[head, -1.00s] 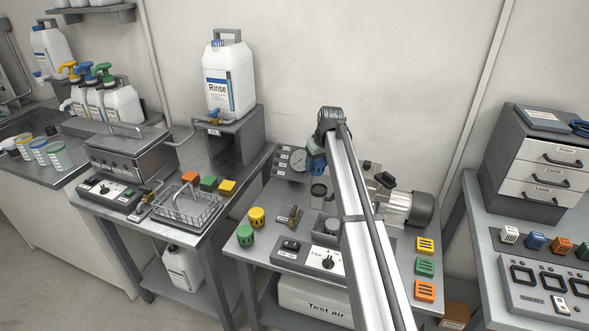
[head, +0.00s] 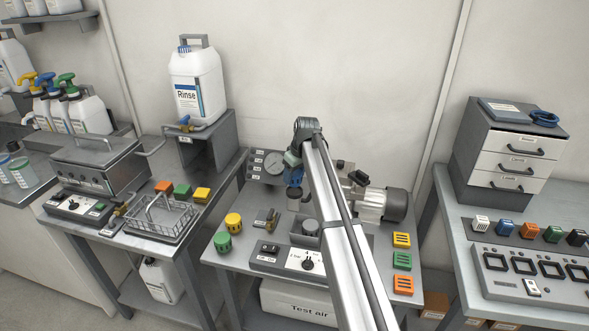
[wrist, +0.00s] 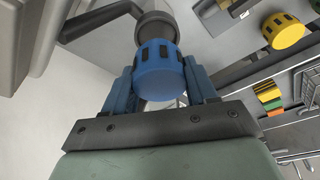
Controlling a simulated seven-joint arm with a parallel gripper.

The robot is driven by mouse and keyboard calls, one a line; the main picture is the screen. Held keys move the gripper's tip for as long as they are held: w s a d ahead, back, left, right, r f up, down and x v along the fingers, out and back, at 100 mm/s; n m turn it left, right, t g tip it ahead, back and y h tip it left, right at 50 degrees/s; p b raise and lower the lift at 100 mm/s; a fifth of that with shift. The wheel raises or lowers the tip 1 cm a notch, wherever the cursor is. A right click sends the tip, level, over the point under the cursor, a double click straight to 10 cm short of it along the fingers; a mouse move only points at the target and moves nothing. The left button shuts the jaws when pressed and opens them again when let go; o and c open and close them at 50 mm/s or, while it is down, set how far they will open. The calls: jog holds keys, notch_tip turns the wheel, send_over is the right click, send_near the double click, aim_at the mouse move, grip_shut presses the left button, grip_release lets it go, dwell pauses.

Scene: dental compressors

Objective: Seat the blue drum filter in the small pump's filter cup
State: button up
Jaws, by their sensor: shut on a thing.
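The blue drum filter (wrist: 157,76), with dark slots around its side, is between the two blue fingers of my gripper (wrist: 161,88) in the wrist view. My gripper is shut on it. The grey filter cup (wrist: 155,27) is directly beyond the filter, roughly in line with it; I cannot tell whether they touch or the filter's end has entered. In the head view my gripper (head: 293,178) is right above the cup (head: 294,199), at the back of the bench beside the small pump (head: 375,204). The filter cannot be made out there.
A gauge panel (head: 266,165) stands just left of my gripper. Yellow (head: 233,220) and green (head: 222,241) drum filters stand at the bench's left. A switch box (head: 288,259) is in front. Colored slotted blocks (head: 402,261) line the right edge. My arm hides part of the bench.

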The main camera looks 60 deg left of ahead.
aim_at(295, 182)
jog(key=shift+f, duration=1.25)
jog(key=shift+f, duration=0.6)
dwell(0.6)
jog(key=o, duration=0.8)
jog(key=shift+c, duration=0.2)
jog(key=shift+r, duration=0.1)
jog(key=v, duration=1)
jog(key=shift+d+r, duration=0.15)
jog(key=shift+r, duration=0.25)
dwell(0.4)
